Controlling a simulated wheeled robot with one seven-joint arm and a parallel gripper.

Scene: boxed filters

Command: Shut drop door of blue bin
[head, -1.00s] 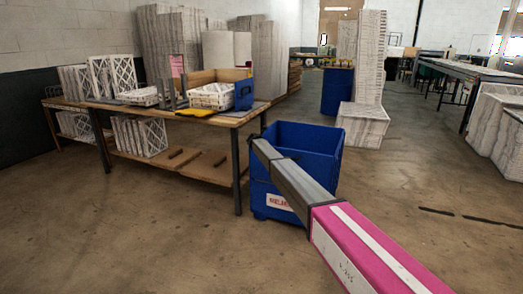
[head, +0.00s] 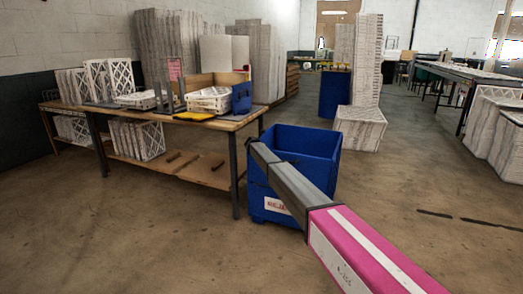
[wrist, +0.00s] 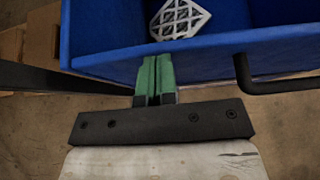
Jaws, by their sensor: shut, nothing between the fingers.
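The blue bin (head: 318,150) stands on the floor right of the workbench, with an open top and a white label low on its front. My arm crosses in front of it and hides much of the front, so I cannot tell how its drop door stands. In the wrist view the bin's blue rim (wrist: 220,50) runs across the top, with a black bent handle (wrist: 270,86) at right and a white lattice piece (wrist: 180,18) inside. My gripper (wrist: 155,62) has green fingers, shut and empty, with tips at the rim; I cannot tell whether they touch.
The wooden workbench (head: 225,124) with filters and trays stands left of the bin, its dark leg close by. Another blue bin (head: 335,93) and stacked white filters (head: 361,128) stand behind. The floor in front and to the right is clear.

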